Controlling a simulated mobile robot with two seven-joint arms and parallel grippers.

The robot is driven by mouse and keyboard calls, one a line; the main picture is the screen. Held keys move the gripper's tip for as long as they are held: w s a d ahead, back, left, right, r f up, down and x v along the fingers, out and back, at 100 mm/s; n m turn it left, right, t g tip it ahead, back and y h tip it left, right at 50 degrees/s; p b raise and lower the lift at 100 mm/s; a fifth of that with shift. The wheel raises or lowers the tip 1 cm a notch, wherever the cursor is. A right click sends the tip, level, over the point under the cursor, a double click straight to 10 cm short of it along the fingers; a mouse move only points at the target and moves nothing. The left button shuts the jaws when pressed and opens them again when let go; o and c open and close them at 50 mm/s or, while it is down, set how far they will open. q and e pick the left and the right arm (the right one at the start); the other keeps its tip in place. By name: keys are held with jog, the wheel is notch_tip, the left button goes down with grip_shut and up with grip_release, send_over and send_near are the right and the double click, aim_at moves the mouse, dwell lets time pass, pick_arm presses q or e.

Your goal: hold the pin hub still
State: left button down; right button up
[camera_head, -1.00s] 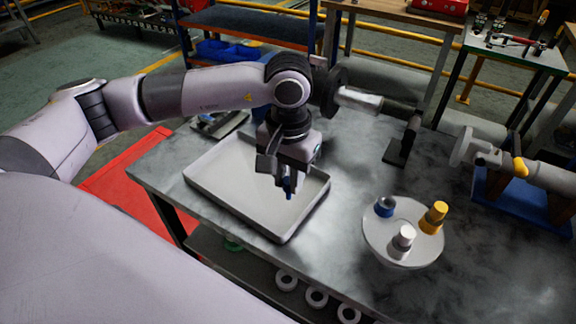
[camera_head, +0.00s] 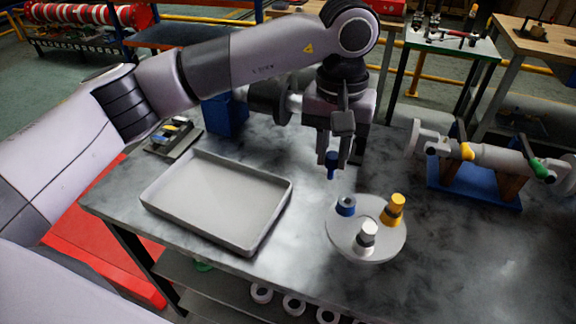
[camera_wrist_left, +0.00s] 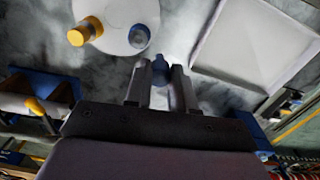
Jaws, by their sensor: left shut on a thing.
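The pin hub (camera_head: 352,243) is a round pale grey disc on the workbench. It bears a short blue socket with a dark hole (camera_head: 346,206), a yellow stepped piece (camera_head: 395,209) and a white stepped piece (camera_head: 367,234). My left gripper (camera_head: 334,160) is shut on a small blue pin (camera_head: 332,168), held pointing down above the table behind the hub. The pin is apart from the hub. The wrist view shows the blue pin (camera_wrist_left: 160,69) between the fingertips, with part of the hub (camera_wrist_left: 112,18) beyond. My right gripper is in neither view.
A shallow empty grey tray (camera_head: 215,240) lies left of the hub. A dark holder with coloured pieces (camera_head: 172,137) is behind it. A pipe assembly on a blue base (camera_head: 470,186) stands at the right. The bench front right is clear.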

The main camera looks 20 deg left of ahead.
pick_arm(q)
jog(key=d+r, duration=0.1)
jog(key=d, duration=0.1)
jog(key=d+r, duration=0.1)
jog(key=shift+d+r, duration=0.3)
jog(key=shift+d, duration=0.1)
jog(key=shift+f, duration=1.25)
